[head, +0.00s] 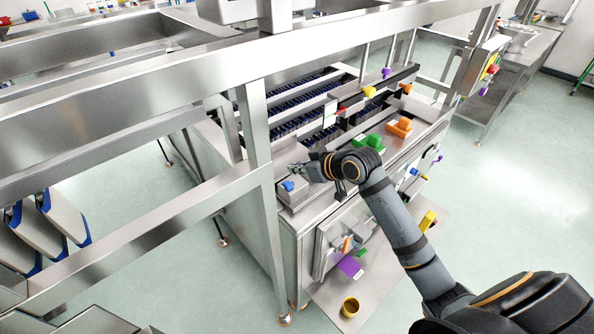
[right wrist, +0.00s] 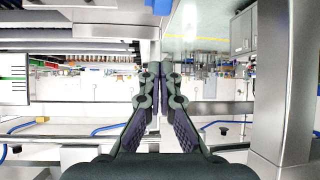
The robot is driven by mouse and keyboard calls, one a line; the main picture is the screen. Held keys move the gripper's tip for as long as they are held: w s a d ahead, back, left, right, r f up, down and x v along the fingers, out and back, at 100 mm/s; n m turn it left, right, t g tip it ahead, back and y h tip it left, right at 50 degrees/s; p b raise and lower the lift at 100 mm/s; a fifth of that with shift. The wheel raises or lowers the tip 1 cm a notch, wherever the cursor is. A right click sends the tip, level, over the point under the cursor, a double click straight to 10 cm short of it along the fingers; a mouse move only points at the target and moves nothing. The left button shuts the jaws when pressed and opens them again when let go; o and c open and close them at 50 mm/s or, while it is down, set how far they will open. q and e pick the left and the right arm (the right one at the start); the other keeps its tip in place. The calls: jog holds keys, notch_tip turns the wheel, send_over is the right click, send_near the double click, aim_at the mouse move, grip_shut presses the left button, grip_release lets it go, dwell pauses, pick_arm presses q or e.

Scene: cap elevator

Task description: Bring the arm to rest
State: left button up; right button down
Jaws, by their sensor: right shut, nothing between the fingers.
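My right arm reaches in from the lower right of the head view. Its gripper (head: 297,170) is at the near left part of the steel machine (head: 285,235), close to a small box with a blue knob (head: 289,186). In the right wrist view the gripper (right wrist: 157,70) has its two fingers together, with nothing between them. Whether the gripper touches the machine cannot be told. My left gripper does not show in the head view.
A steel frame post (head: 257,150) and rails stand left of the gripper. Green blocks (head: 369,142) and orange blocks (head: 399,127) sit on the machine top. Open floor (head: 510,200) lies at the right.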

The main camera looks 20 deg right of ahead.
jog(key=s+d+f+m+g+h, duration=0.1)
jog(key=s+f+g+h, duration=0.1)
jog(key=s+f, duration=0.45)
jog(key=s+d+f+m+g+h, duration=0.1)
jog(key=s+f+m+g+h, duration=0.15)
jog(key=s, duration=0.75)
jog(key=s+f+m+g+h, duration=0.1)
jog(key=s+f, duration=0.4)
jog(key=s, duration=0.3)
jog(key=s+d+f+g+b, duration=0.1)
jog(key=s+d+f+b, duration=0.1)
jog(key=f, duration=1.4)
jog(key=s+d+f+g+b, duration=0.1)
jog(key=d+f, duration=0.1)
jog(key=f, duration=1.4)
jog(key=s+f+g+b, duration=0.1)
jog(key=s+f+b, duration=0.1)
jog(key=s+f, duration=1.4)
jog(key=shift+s+d+f, duration=0.25)
jog(key=shift+s, duration=0.9)
